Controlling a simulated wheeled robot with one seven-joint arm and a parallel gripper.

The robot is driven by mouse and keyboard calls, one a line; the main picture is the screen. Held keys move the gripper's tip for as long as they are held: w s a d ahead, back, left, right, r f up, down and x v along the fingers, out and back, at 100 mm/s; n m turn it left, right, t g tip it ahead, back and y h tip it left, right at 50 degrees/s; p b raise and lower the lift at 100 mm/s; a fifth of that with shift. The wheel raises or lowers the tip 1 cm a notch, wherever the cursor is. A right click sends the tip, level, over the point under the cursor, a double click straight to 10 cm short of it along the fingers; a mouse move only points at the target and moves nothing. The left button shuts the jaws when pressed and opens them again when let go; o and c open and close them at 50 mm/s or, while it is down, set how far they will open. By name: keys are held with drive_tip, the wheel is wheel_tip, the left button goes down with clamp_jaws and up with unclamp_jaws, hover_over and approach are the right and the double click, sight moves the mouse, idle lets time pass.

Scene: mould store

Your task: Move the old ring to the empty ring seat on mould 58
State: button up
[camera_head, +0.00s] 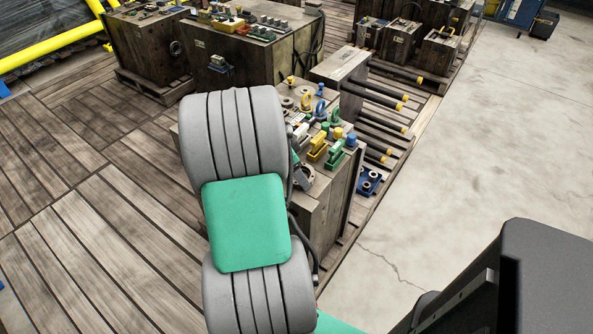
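A steel mould block (328,208) stands just beyond my arm, partly covered by it. No number on it is readable, so I cannot tell whether it is mould 58. On its top stand a yellow ring-shaped part (305,100), a blue one (319,108) and a green one (335,115). Pale round seats (288,102) lie at its far left corner. I cannot tell which ring is the old one or which seat is empty. My arm fills the middle of the view. My gripper does not show clearly and its fingers are hidden.
A yellow clamp-like part (318,148) and a green one (336,154) stand near the block's right edge. Rods with yellow ends (390,103) lie beside it. A blue holder (369,181) sits low at right. Larger moulds (235,58) stand behind. Concrete floor (500,150) at right is open.

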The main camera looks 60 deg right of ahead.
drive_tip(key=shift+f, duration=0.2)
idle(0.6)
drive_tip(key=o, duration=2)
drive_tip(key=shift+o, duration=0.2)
